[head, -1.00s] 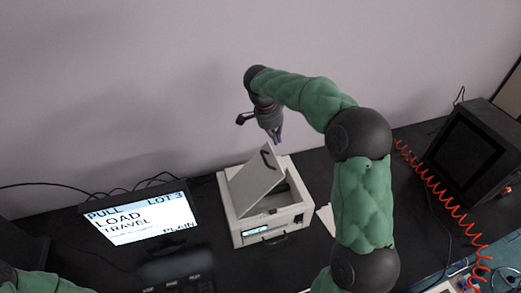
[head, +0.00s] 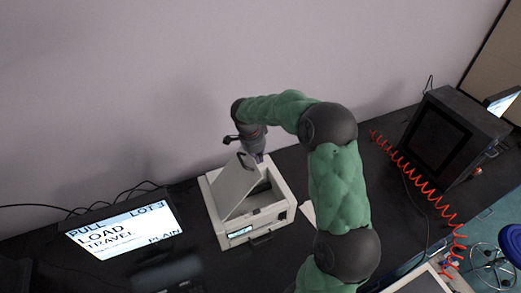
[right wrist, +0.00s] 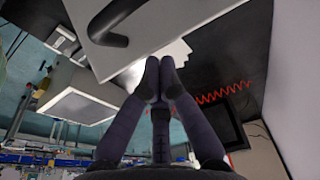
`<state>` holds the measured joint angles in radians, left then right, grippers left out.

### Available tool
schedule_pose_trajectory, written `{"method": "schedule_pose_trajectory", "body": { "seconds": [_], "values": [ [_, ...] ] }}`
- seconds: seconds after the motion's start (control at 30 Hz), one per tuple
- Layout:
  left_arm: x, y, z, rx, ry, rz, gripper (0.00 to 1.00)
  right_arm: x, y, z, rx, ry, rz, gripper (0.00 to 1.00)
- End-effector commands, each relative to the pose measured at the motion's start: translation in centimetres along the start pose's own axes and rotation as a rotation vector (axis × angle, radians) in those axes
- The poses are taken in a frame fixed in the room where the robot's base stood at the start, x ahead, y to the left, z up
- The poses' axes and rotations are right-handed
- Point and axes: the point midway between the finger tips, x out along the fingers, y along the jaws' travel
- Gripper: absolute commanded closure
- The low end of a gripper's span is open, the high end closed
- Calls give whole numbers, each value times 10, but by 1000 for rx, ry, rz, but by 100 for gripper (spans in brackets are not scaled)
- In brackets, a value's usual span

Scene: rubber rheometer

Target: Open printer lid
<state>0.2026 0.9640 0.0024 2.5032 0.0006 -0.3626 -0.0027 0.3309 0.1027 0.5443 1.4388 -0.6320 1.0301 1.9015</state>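The printer (head: 272,226) is a white box on the black table, with a small lit display on its front. Its white lid (head: 232,194) is partly open, standing at a slant above the box. The dark lid handle (head: 246,162) is near the lid's top edge and shows close up in the right wrist view (right wrist: 108,24). My right gripper (head: 258,157) is beside the lid's raised edge, on its right side. In the right wrist view its fingertips (right wrist: 159,76) are together with nothing between them; the handle lies beyond them. Contact with the lid is unclear. My left gripper is out of view.
A monitor (head: 122,232) showing text stands left of the printer. A dark boxy machine (head: 445,138) stands at the right, with a red coiled cable (head: 412,178) in front of it. A white paper (head: 308,213) lies right of the printer. The wall is close behind.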

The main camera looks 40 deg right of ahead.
Motion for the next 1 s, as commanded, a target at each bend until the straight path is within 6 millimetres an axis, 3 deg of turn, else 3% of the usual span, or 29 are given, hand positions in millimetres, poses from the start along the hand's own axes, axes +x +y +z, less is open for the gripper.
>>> {"method": "schedule_pose_trajectory", "body": {
  "seconds": [0.2,0.77,1.0],
  "values": [
    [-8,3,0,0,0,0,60,-6,1,23,-5,-5,4,100],
    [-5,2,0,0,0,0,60,-8,2,30,-7,7,5,100],
    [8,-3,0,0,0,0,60,-24,1,50,-9,91,-1,100]
  ]
}}
